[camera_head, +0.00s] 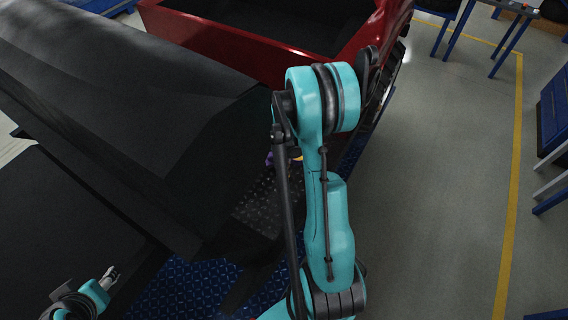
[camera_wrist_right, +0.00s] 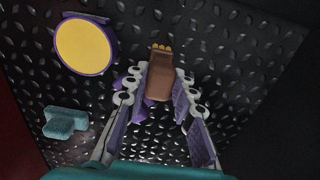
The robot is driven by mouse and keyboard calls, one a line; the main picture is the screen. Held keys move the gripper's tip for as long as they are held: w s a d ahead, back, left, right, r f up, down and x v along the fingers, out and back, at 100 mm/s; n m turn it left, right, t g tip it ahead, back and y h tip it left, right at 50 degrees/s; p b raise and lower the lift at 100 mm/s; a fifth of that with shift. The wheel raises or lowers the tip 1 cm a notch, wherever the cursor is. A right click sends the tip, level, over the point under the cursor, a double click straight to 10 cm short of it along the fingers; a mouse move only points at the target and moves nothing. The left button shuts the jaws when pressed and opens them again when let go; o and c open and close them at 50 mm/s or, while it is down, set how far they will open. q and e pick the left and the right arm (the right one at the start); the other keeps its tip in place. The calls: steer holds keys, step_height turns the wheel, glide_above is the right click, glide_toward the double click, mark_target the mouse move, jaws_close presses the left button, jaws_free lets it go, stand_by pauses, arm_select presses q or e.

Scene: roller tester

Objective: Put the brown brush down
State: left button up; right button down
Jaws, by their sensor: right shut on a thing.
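The brown brush (camera_wrist_right: 159,82) is held between the purple-padded fingers of my right gripper (camera_wrist_right: 160,76) in the right wrist view. Its yellowish tip points away from the gripper. The dark diamond-pattern plate (camera_wrist_right: 225,50) lies beyond it; I cannot tell whether the brush touches the plate. In the head view my right arm hides the gripper and the brush. My left gripper (camera_head: 109,276) is at the lower left of the head view, too small to tell whether it is open.
A yellow disc with a purple rim (camera_wrist_right: 84,44) and a teal block (camera_wrist_right: 65,122) lie on the plate left of the brush. The plate right of the brush is clear. A large dark panel (camera_head: 110,90) and a red truck bed (camera_head: 230,45) stand close to my right arm.

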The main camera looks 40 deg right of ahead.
steer(key=shift+s, duration=0.1)
steer(key=c, duration=1.3)
jaws_free()
steer(key=shift+f, duration=0.1)
steer(key=shift+r, duration=0.5)
step_height(320, 180, up, 11)
steer(key=p, duration=0.2)
steer(key=shift+r+p, duration=0.2)
steer(key=shift+p, duration=0.1)
